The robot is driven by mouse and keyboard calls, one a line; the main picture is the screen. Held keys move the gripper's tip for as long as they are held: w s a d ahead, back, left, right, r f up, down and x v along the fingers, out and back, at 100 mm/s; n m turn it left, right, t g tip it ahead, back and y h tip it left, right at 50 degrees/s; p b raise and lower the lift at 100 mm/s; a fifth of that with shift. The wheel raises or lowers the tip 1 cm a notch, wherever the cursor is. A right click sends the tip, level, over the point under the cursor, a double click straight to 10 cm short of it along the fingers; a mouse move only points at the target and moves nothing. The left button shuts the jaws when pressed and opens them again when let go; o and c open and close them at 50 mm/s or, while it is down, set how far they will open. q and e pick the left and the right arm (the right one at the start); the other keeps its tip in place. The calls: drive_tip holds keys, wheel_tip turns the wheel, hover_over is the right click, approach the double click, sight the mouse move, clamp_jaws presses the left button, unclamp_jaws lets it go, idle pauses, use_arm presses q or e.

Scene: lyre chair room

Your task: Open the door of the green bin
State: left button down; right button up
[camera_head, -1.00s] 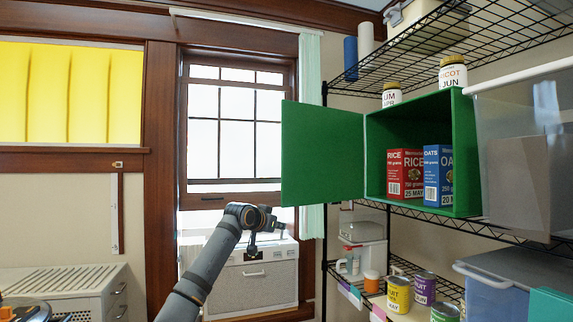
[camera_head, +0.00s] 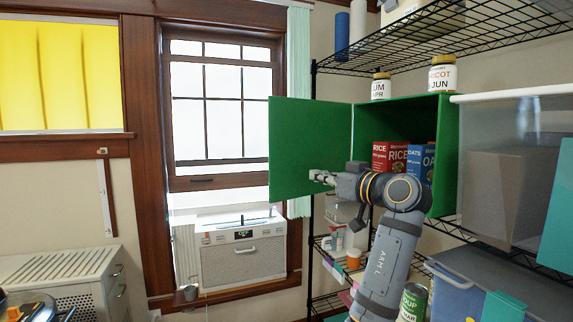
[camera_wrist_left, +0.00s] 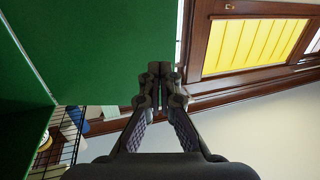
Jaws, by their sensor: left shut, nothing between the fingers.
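The green bin (camera_head: 398,113) sits on the wire shelf with its front open. Its flat green door (camera_head: 310,130) is swung out to the left and stands wide open; it also fills the upper left of the left wrist view (camera_wrist_left: 90,50). My left gripper (camera_head: 316,176) is shut and empty, in front of the lower part of the door. In the left wrist view its closed fingertips (camera_wrist_left: 166,72) overlap the door near its free edge; I cannot tell whether they touch it. My left arm hides the bin's lower front. My right gripper is not in view.
Red rice boxes (camera_head: 390,156) and a blue oats box (camera_head: 414,160) stand inside the bin. Jars (camera_head: 441,77) stand on its top. A clear tub (camera_head: 500,160) is close on the right. A window (camera_head: 215,110) and an air conditioner (camera_head: 243,262) are at the left.

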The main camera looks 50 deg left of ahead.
use_arm(q)
drive_tip(key=p, duration=0.6)
approach(279, 170)
drive_tip(key=a, duration=0.2)
drive_tip(key=a+r, duration=0.1)
drive_tip(key=w+a, duration=0.1)
drive_tip(key=a, duration=0.1)
drive_tip(key=shift+w+a+r, duration=0.1)
drive_tip(key=shift+a+r, duration=0.05)
drive_tip(key=shift+a, duration=0.15)
drive_tip(key=shift+a+f, duration=0.2)
drive_tip(key=shift+a, duration=0.4)
drive_tip(key=shift+a+f, duration=0.1)
drive_tip(key=shift+a, duration=0.05)
drive_tip(key=a+t+b, duration=0.1)
drive_tip(key=a+m+t+b, duration=0.1)
drive_tip(key=a+b, duration=0.1)
drive_tip(key=a+m+b, duration=0.1)
drive_tip(key=a+b, duration=0.1)
drive_tip(key=shift+w+a+f+t+h, duration=0.2)
drive_tip(key=shift+a+f+t+h, duration=0.1)
drive_tip(key=shift+t, duration=0.1)
drive_tip(key=w+a+m+t+h+b, duration=0.1)
drive_tip(key=w+a+m+t, duration=0.1)
drive_tip(key=a+t, duration=0.2)
drive_tip(key=a+r, duration=0.1)
drive_tip(key=a, duration=0.1)
drive_tip(key=shift+a+m+h, duration=0.3)
drive_tip(key=shift+a+m, duration=0.1)
